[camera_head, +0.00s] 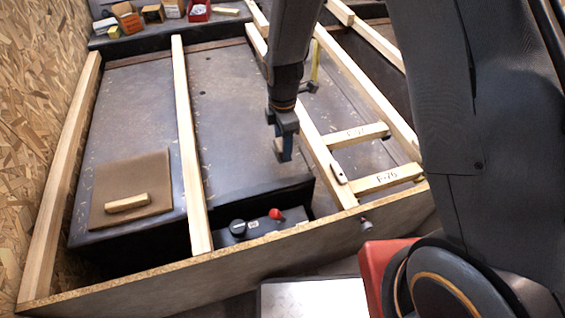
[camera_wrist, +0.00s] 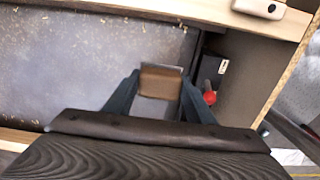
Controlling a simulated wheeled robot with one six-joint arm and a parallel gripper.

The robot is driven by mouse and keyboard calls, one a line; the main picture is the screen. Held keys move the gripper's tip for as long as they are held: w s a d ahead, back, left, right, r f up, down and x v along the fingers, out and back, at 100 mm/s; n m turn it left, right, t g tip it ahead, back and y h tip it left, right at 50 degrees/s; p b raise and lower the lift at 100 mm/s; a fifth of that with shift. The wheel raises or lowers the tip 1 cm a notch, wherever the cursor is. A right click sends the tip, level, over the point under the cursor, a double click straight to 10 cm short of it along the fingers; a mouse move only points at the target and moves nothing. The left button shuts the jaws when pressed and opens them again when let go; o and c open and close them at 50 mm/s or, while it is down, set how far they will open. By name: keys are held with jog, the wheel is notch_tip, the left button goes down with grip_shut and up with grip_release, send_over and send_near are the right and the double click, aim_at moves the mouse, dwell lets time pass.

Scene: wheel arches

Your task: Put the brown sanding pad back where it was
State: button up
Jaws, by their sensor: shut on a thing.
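My gripper (camera_wrist: 160,88) is shut on a small brown block, the brown sanding pad (camera_wrist: 160,82), which sits between the two fingertips. In the head view my gripper (camera_head: 283,150) hangs over the dark panel right of the middle wooden batten. The pad's edge (camera_head: 278,146) shows beside the fingers, partly hidden by them. The pad appears to be above the panel; the exact gap cannot be told. A brown square mat (camera_head: 160,170) lies on the left panel, with a pale wooden block (camera_head: 127,202) on it.
Wooden battens (camera_head: 190,150) run lengthwise between the panels. A black box with a red knob (camera_head: 275,214) lies near the front board (camera_head: 230,260). Labelled crosspieces (camera_head: 385,179) are at the right. Small boxes and a red bin (camera_head: 199,11) stand at the back.

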jog(key=shift+f+b, duration=0.75)
jog(key=shift+f, duration=2.85)
jog(key=shift+f, duration=0.1)
jog(key=o, duration=0.9)
